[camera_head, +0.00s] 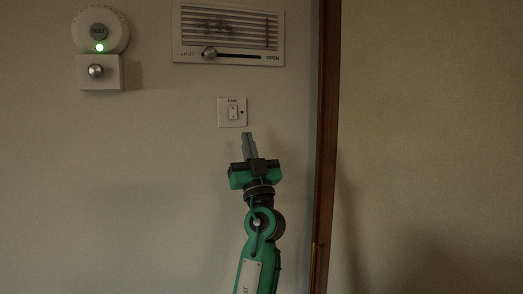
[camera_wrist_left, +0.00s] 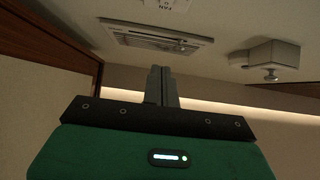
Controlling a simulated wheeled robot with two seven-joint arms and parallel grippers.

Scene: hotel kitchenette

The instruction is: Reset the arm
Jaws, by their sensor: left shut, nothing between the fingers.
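My left gripper (camera_head: 248,146) is raised in front of the wall, its fingertips pointing up just below and right of the fan switch plate (camera_head: 232,112). The fingers are shut together with nothing between them. In the left wrist view the shut fingers (camera_wrist_left: 161,86) point away from the camera, below the vent. The fan switch plate also shows at the top edge of that view (camera_wrist_left: 166,5). I cannot tell from these frames whether the fingertips touch the wall. My right gripper is not in view.
A slatted vent (camera_head: 228,34) with a slider knob is on the wall above the switch. A round test alarm (camera_head: 100,32) with a green light and a box with a knob (camera_head: 99,72) is at the upper left. A dark wood trim (camera_head: 326,140) runs vertically right of my arm.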

